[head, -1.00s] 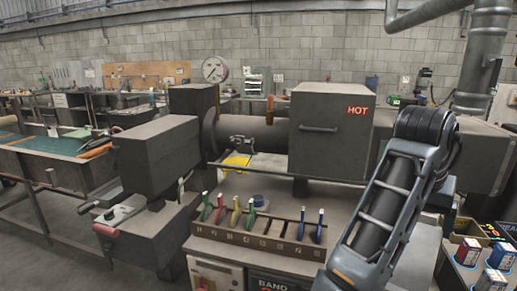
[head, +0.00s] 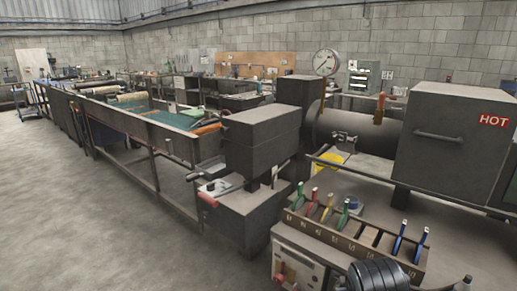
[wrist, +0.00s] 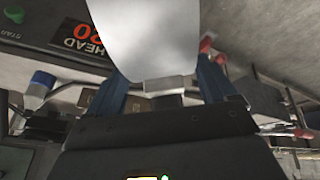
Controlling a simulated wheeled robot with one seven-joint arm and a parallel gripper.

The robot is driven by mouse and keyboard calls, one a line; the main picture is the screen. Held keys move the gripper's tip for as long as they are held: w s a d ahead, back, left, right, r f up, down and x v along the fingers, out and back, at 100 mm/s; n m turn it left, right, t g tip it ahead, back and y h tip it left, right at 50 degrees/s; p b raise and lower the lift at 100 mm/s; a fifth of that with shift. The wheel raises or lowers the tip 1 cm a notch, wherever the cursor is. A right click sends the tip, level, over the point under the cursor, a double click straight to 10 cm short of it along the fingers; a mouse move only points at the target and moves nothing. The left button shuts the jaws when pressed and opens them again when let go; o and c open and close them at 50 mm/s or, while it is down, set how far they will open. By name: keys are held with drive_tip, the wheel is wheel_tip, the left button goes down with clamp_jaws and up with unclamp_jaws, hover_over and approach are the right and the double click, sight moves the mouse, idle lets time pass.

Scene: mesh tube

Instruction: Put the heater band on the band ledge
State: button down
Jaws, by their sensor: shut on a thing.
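In the wrist view my gripper (wrist: 165,88) has its two blue fingers closed on the small metal block of a pale grey, smooth curved piece, which I take to be the heater band (wrist: 155,40). The piece reaches up past the top of the picture, so its full shape is hidden. In the head view only a dark joint of my arm shows at the bottom edge; the gripper and the band are out of view there. I cannot make out which surface is the band ledge.
A rack of coloured levers (head: 350,240) stands on the bench front. Behind it are a dark box marked HOT (head: 455,145) and a thick horizontal barrel (head: 355,128). A dark block machine (head: 262,140) and a long trough (head: 140,125) are left. Open floor (head: 80,220) lies at left.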

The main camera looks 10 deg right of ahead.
drive_tip(key=w+a+f+n+y, duration=0.1)
drive_tip(key=w+a+f+n, duration=0.1)
drive_tip(key=w+a+f, duration=0.1)
drive_tip(key=shift+w+a+f+n+t, duration=0.2)
drive_tip(key=shift+a+f+n+t, duration=0.2)
drive_tip(key=shift+a+f, duration=0.55)
drive_tip(key=shift+a+r, duration=0.25)
